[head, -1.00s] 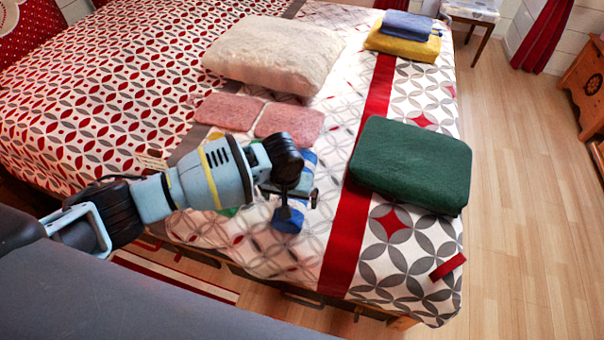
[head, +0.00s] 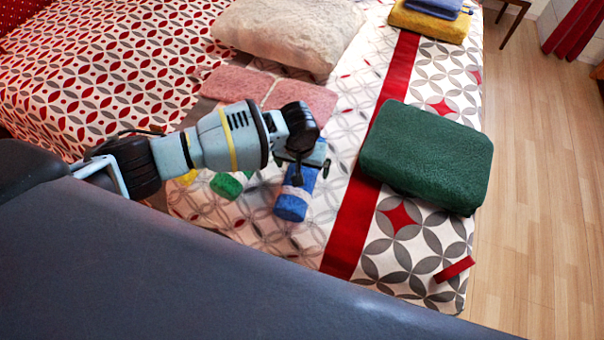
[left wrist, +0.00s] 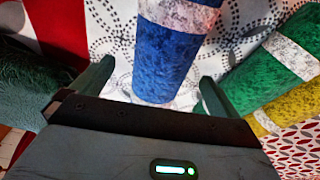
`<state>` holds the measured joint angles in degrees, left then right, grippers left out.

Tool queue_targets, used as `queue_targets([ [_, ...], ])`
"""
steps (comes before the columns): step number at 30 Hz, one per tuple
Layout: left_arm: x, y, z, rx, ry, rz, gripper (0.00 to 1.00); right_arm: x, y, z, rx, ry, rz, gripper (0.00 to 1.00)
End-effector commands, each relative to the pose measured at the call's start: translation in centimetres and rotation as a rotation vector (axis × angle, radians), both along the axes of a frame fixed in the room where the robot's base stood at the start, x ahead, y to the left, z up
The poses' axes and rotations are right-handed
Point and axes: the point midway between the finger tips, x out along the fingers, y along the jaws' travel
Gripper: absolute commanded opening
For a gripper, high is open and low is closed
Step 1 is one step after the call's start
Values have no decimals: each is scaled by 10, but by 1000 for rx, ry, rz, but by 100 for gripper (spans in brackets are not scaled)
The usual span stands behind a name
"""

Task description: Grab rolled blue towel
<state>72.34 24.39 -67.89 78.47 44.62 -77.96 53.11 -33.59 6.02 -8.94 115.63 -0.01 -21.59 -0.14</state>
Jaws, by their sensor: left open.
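The rolled blue towel (head: 292,202), with a pale band around it, lies on the bed under my left gripper (head: 302,172). In the left wrist view the blue roll (left wrist: 168,55) runs away between the two open fingers (left wrist: 153,88), its near end between the fingertips. Part of the roll is hidden by the gripper in the head view. My right gripper is not in view.
A green roll (head: 228,184) and a yellow roll (head: 186,177) lie left of the blue one. A folded dark green towel (head: 428,156) lies to the right. Pink folded towels (head: 236,84), a cream pillow (head: 290,35) and yellow and blue folded towels (head: 432,22) lie farther back.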

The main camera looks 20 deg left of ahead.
Motion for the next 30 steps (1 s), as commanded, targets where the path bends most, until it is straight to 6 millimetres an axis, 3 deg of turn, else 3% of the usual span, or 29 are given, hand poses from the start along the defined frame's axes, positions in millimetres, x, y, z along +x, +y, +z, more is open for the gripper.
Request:
queue_targets([
  [11, 6, 4, -46, 1, 3, 0, 100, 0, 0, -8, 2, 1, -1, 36],
  [21, 7, 4, -50, 0, 0, 0, 99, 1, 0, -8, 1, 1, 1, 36],
  [30, 7, 4, -50, 0, 1, 0, 59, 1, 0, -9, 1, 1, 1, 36],
])
